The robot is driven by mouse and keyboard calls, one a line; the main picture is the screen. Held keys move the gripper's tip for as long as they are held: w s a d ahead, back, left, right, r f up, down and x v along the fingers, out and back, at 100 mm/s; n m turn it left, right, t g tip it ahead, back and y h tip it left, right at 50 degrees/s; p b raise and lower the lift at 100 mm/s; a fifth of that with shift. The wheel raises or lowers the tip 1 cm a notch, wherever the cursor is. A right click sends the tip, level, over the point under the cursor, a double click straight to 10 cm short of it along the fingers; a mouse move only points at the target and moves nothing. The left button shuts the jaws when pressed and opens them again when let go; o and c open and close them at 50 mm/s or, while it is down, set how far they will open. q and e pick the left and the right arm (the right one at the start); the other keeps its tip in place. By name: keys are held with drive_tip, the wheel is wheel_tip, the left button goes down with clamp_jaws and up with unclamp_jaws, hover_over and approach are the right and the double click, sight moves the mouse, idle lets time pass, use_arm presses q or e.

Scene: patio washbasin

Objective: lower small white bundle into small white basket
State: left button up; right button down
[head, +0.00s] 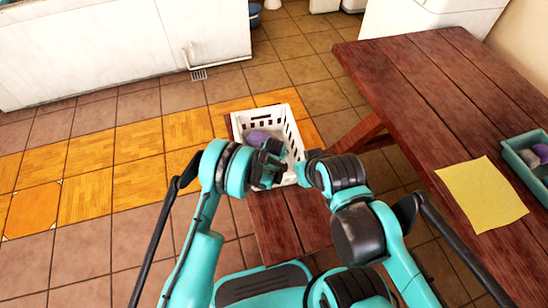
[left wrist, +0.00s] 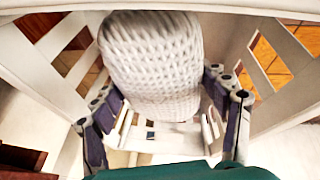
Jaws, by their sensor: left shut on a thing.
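The small white basket (head: 239,124) has slotted walls and stands on the wooden bench in the head view. Its slotted white wall (left wrist: 58,50) also surrounds my left gripper in the left wrist view. The white bundle (left wrist: 152,60), with a waffle-like texture, is between the fingers of my left gripper (left wrist: 165,115), which is shut on it inside the basket walls. In the head view my left gripper (head: 268,165) is over the basket's near part and mostly hides the bundle. My right arm reaches the basket's right side; its fingers are not clear.
A purple cloth (head: 258,137) lies in the basket's far part. The bench (head: 272,225) extends toward me. A large wooden table (head: 450,95) stands at the right, with a yellow cloth (head: 482,193) and a teal crate (head: 515,150). Tiled floor lies open at the left.

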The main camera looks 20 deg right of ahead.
use_arm(q)
drive_tip(key=shift+f, duration=1.4)
drive_tip(key=shift+f, duration=1.45)
idle(0.3)
drive_tip(key=o, duration=1.3)
drive_tip(key=v, duration=1.2)
drive_tip(key=shift+a, duration=0.1)
